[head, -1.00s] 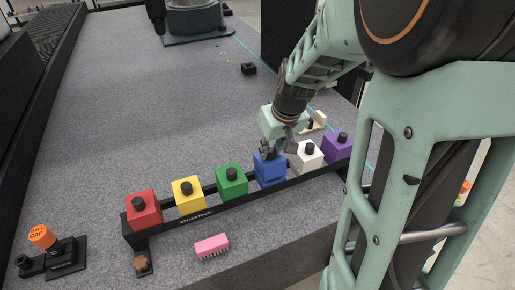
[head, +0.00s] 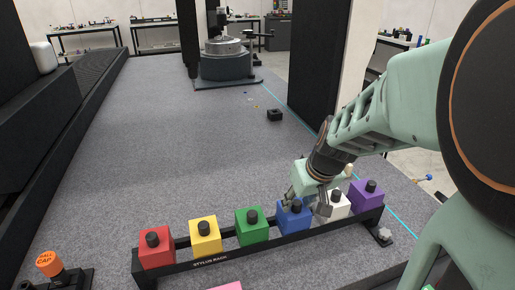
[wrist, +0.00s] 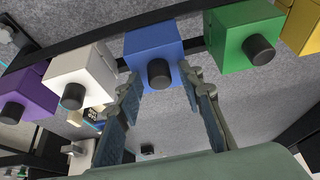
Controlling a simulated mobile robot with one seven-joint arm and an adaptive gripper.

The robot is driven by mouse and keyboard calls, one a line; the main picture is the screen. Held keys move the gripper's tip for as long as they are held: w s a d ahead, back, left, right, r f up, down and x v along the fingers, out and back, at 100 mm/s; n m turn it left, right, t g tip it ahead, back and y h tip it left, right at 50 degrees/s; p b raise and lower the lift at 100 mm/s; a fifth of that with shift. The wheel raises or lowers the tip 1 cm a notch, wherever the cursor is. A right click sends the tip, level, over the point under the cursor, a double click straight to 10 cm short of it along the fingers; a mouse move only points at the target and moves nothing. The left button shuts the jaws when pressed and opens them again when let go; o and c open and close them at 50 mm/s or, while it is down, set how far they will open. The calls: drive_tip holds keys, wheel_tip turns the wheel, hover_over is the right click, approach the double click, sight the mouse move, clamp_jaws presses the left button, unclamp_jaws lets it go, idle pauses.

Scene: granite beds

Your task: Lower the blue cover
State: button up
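The blue cover (head: 292,224) is a blue block with a black knob on top, in the row along the black stylus rack (head: 225,258). It looks upright and about level with its neighbours. In the wrist view the blue cover (wrist: 150,40) shows its knob toward me. My gripper (head: 305,203) is right at the blue cover. In the wrist view my gripper (wrist: 162,84) is open, with one finger on either side of the blue cover's knob and a gap to it. I cannot tell how far the fingertips reach along the block.
The green cover (head: 251,228) and white cover (head: 338,206) stand close on either side. Yellow (head: 206,238), red (head: 157,252) and purple (head: 367,197) covers fill the rest of the row. An orange cap (head: 49,264) stands at front left. The granite behind the rack is mostly clear.

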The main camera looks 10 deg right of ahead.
sight(301, 217)
drive_tip(key=p+v, duration=0.3)
drive_tip(key=v, duration=0.2)
drive_tip(key=shift+r, duration=0.4)
drive_tip(key=shift+s+r, duration=0.1)
drive_tip(key=shift+r, duration=0.05)
